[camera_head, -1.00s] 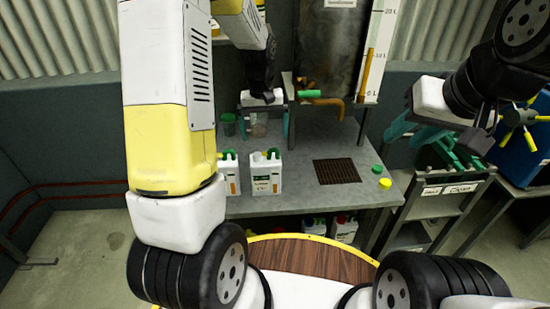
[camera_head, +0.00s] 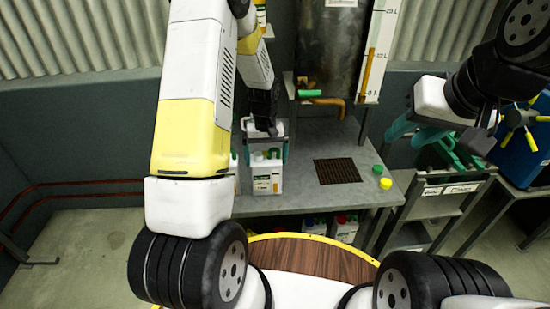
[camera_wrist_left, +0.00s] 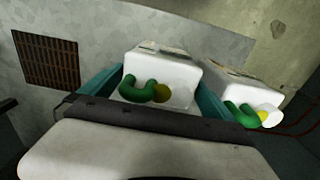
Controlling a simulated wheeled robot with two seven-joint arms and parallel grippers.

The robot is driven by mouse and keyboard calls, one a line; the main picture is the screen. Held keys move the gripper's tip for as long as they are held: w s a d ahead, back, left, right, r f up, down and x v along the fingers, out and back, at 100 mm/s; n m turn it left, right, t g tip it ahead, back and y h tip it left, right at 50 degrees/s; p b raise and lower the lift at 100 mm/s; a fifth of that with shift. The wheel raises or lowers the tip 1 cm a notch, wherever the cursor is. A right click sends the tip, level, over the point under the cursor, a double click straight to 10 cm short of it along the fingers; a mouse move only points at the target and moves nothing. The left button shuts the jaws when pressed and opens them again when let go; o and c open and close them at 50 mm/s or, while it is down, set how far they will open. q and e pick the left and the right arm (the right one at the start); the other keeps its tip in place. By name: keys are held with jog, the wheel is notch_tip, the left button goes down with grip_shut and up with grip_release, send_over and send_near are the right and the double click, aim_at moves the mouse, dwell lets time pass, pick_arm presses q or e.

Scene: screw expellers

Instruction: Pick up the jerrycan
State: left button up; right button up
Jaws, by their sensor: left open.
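A white jerrycan (camera_head: 267,181) with a green handle and a label stands upright on the grey table. My left gripper (camera_head: 267,151) is open above it, its teal fingers at either side of the jerrycan's top. In the left wrist view, the jerrycan (camera_wrist_left: 176,70) lies between the spread fingers, with its green handle and yellowish opening facing the gripper. Contact with the fingers cannot be told. A second white jerrycan (camera_wrist_left: 240,92) stands beside it, outside the fingers. It is mostly hidden by my arm in the head view (camera_head: 234,174). My right gripper (camera_head: 413,133) is raised at the right, open and empty.
The grey table (camera_head: 310,202) bears a dark grate (camera_head: 337,171), a green cap (camera_head: 377,169) and a yellow cap (camera_head: 385,183). A metal tank with an orange spout (camera_head: 328,102) stands behind. A labelled cart (camera_head: 445,190) is at the right. More containers sit under the table.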

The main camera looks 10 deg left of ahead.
pick_arm(q)
jog(key=c, duration=1.6)
jog(key=shift+c, duration=0.6)
jog(key=shift+r, duration=0.15)
